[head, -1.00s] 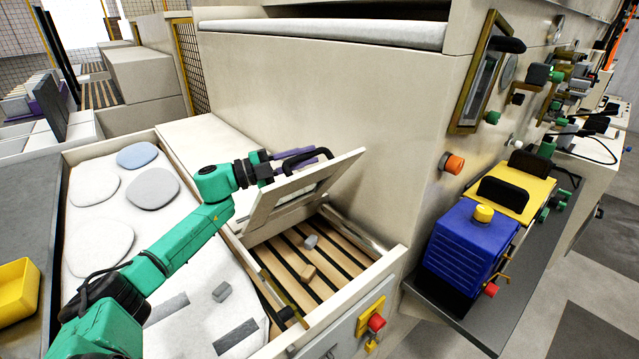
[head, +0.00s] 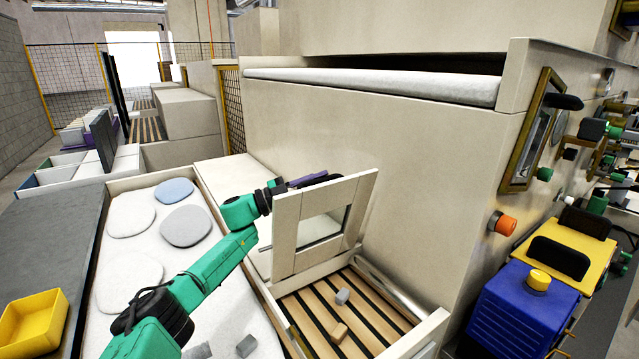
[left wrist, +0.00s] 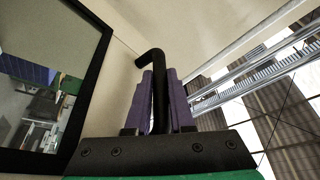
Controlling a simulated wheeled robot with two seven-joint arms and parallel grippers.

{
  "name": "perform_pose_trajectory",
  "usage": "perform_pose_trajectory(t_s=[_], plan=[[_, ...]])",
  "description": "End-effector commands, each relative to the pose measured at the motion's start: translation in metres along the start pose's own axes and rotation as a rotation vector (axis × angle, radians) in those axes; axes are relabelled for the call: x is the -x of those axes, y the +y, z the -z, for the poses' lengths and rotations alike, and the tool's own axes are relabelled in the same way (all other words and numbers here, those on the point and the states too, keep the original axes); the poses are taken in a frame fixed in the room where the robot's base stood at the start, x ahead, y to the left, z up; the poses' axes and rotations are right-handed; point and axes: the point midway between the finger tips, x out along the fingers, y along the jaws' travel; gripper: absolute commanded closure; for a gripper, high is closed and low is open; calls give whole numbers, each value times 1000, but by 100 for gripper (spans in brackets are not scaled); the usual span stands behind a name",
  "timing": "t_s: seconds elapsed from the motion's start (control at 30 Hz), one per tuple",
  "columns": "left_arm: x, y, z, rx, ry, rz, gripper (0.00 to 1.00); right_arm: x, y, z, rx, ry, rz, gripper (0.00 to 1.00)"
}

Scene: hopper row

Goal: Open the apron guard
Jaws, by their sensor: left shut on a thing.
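The apron guard (head: 287,232) is a beige framed panel with a window, standing raised and nearly upright over the slatted apron (head: 318,312) in the head view. In the left wrist view its face and a dark-edged window (left wrist: 45,75) fill the left side. My left gripper (head: 308,181) is behind the guard's top edge, partly hidden by it. Its purple fingers are shut on the guard's black bent handle (left wrist: 152,60), which stands between them in the left wrist view. My right gripper is not in view.
The large beige hopper wall (head: 420,190) rises close behind the guard. An orange knob (head: 506,225) and a blue box (head: 510,312) are at right. A yellow bin (head: 35,325) sits at left.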

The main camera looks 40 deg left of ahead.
Motion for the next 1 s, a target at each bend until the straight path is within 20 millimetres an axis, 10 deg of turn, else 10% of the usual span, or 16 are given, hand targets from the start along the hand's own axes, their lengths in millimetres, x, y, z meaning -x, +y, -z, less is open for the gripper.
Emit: perform_pose_trajectory(t_s=[0.13, 0.17, 0.23, 0.67, 1.0], plan=[[0, -2, 1, -1, 0, 4, 100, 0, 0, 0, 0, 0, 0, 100], [0, -2, 1, -2, 0, 3, 68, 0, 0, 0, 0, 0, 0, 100], [0, -1, 1, -2, 0, 2, 49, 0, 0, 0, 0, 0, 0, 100], [11, 2, -3, -1, -4, -1, 49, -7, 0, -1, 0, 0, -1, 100], [80, 5, -5, 0, -6, -2, 49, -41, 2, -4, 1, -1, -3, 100]])
